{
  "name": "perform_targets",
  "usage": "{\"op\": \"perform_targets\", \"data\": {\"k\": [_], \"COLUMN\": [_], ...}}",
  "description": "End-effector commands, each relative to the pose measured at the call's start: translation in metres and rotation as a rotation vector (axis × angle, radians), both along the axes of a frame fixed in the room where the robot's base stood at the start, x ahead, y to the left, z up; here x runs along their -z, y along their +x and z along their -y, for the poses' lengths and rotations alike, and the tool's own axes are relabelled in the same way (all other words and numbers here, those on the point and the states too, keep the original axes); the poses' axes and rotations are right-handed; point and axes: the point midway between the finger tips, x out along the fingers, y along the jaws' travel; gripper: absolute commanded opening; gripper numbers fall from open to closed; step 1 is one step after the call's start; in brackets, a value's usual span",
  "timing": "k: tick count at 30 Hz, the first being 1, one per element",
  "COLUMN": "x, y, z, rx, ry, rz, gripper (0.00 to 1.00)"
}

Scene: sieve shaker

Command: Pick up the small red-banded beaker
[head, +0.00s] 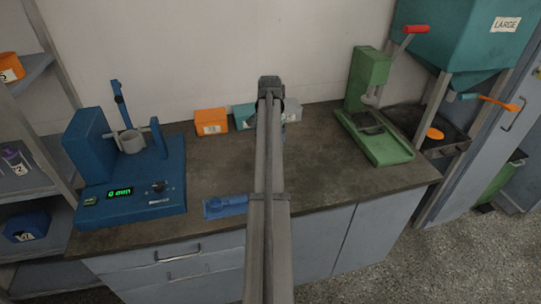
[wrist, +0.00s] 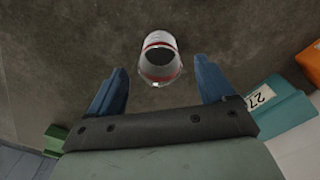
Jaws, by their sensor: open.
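The small red-banded beaker (wrist: 160,60) shows in the wrist view. It is clear to whitish with red bands and stands on the dark worktop, top centre. My gripper (wrist: 161,68) is open, with one blue finger on each side of the picture and the beaker centred between and slightly beyond them. No finger visibly touches it. How far the fingers are above the beaker is hard to tell. In the head view my arm reaches over the worktop and hides the beaker and the fingertips.
An orange bin (head: 211,122), a teal bin (head: 242,115) and a grey-white bin (head: 293,113) stand along the wall. A blue machine (head: 130,180) is at left, a blue tray (head: 226,206) at the front edge and a green press (head: 375,125) at right. Worktop between arm and press is clear.

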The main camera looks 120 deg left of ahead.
Motion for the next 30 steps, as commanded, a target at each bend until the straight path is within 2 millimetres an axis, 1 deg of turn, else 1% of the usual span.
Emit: {"op": "perform_targets", "data": {"k": [1, 8, 18, 21, 26, 30], "x": [0.005, 0.015, 0.056, 0.06, 0.06, 0.06], "y": [0.0, 0.0, 0.001, 0.001, 0.001, 0.001], "z": [0.0, -0.001, -0.003, -0.004, -0.004, -0.004], "rx": [0.0, 0.0, 0.0, 0.0, 0.0, 0.0], "ry": [0.0, 0.0, 0.0, 0.0, 0.001, 0.001], "rz": [0.0, 0.0, 0.0, 0.0, 0.0, 0.0], "gripper": [0.82, 0.82, 0.82, 0.82, 0.82, 0.7]}}
